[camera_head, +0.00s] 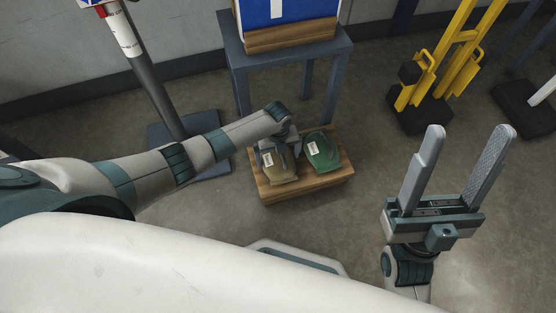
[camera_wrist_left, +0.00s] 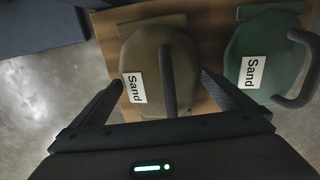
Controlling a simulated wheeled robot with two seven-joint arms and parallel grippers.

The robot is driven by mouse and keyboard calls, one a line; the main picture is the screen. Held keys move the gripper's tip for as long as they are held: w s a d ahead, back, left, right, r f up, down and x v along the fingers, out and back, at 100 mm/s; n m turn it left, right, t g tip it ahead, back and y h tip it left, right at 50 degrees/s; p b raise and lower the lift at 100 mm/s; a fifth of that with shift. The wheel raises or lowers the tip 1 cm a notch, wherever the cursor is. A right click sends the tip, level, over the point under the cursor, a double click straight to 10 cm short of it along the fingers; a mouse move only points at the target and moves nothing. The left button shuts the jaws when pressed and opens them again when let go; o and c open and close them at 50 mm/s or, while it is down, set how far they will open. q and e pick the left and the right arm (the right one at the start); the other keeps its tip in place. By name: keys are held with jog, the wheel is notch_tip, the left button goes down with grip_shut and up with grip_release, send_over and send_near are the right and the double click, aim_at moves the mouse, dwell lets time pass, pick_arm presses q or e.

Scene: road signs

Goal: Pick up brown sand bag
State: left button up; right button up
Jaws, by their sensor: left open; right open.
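The brown sand bag (camera_head: 279,171) lies on a low wooden board (camera_head: 305,191) on the floor, beside a green sand bag (camera_head: 323,150). In the left wrist view the brown bag (camera_wrist_left: 147,60) has a white "Sand" label and a handle (camera_wrist_left: 168,80). My left gripper (camera_head: 279,150) is over the brown bag and partly hides it in the head view. In the left wrist view its open fingers (camera_wrist_left: 165,98) stand on either side of the handle; I cannot tell whether they touch the bag. My right gripper (camera_head: 464,165) is open and empty, to the right of the board.
A dark blue table (camera_head: 236,58) with a wooden-based blue sign (camera_head: 290,20) stands behind the board. A grey pole (camera_head: 150,75) on a dark base is at left. A yellow stand (camera_head: 450,60) is at back right.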

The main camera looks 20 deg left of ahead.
pick_arm(q)
jog(key=c, duration=1.7)
jog(key=shift+w+r, duration=0.1)
jog(key=shift+c, duration=0.2)
